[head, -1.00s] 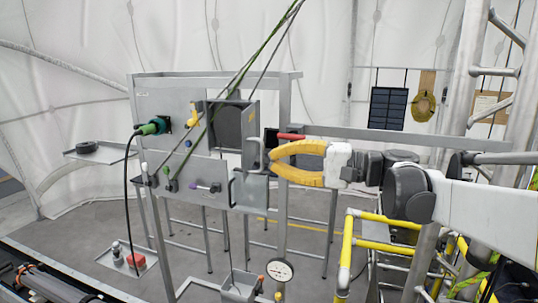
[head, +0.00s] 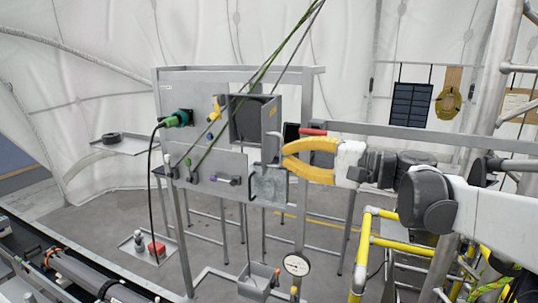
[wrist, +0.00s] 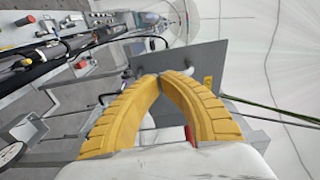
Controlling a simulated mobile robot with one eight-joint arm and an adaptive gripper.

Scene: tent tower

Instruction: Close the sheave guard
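The sheave guard (head: 271,115) is a grey hinged plate with a yellow label. It stands out from the panel at the right side of the dark square opening, so it looks open. A light bar handle (head: 276,143) is on its outer face. My gripper (head: 284,154) has two curved yellow fingers and is right of the handle, with its tips close to it. In the wrist view the fingertips (wrist: 159,75) meet in front of the grey guard plate (wrist: 208,62). Handle ends show on both sides of the tips. Contact with the bar is hidden by the fingers.
The grey panel (head: 180,92) carries a green connector (head: 178,119), a yellow lever (head: 214,112) and small knobs. Green ropes (head: 262,68) run down past the opening. A pale plate with a handle (head: 268,186) is below the guard. Yellow rails (head: 364,245) stand below my arm.

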